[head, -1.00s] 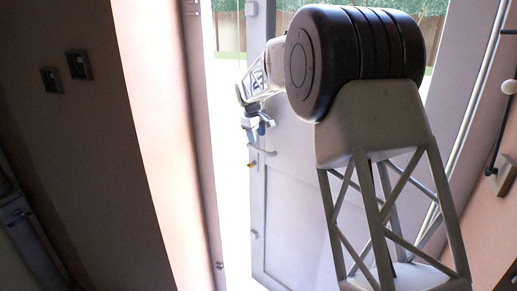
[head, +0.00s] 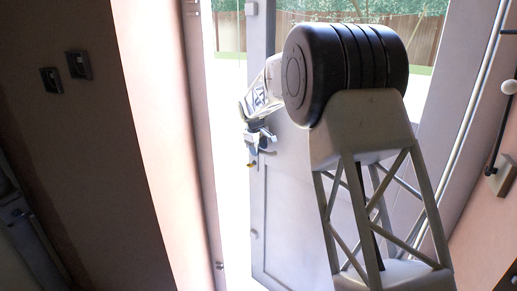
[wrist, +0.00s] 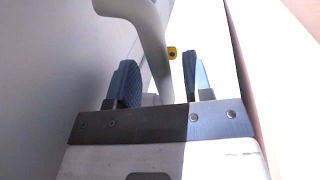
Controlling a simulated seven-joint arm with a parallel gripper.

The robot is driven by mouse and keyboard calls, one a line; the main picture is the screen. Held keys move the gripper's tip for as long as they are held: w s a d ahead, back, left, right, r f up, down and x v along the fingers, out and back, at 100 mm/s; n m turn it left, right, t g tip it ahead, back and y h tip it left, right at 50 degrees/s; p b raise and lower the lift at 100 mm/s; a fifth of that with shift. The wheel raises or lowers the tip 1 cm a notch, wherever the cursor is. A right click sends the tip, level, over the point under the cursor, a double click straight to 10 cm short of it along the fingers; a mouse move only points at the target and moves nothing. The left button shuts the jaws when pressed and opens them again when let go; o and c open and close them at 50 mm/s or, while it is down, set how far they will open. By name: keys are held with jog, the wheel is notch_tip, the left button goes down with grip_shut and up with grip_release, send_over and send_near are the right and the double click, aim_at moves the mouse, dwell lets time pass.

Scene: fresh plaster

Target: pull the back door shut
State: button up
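The back door (head: 292,205), pale with panels below and glass above, stands open in its frame, with bright daylight in the gap to its left. Its pale curved handle (wrist: 152,30) shows in the wrist view, running down between my two blue fingers. My gripper (head: 261,141) is at the door's left edge at handle height and covers most of the handle in the head view. In the wrist view my gripper (wrist: 160,65) is open, with the fingers apart on either side of the handle. I cannot tell whether either finger touches it.
A small yellow piece (wrist: 172,53) is close beside the handle. The door frame (head: 165,130) stands left of the gap. Two dark switches (head: 78,65) are on the wall. A dark rail with a pale knob (head: 508,87) is at the right. A fence stands outside.

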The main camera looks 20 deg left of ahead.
aim_at(260, 152)
grip_shut()
jog(key=shift+f+y, duration=0.2)
jog(key=shift+y, duration=0.2)
jog(key=shift+d+f+t+y, duration=0.15)
jog(key=shift+f+t+y, duration=0.55)
jog(key=shift+y, duration=0.4)
jog(key=shift+a+f+m+t+y, duration=0.15)
jog(key=shift+f+t+y, duration=0.1)
jog(key=shift+f+y, duration=0.4)
jog(key=shift+a+f+m+t+y, duration=0.15)
jog(key=shift+f+t+y, duration=0.15)
jog(key=shift+y, duration=0.55)
jog(key=shift+f+y, duration=0.25)
jog(key=shift+y, duration=0.15)
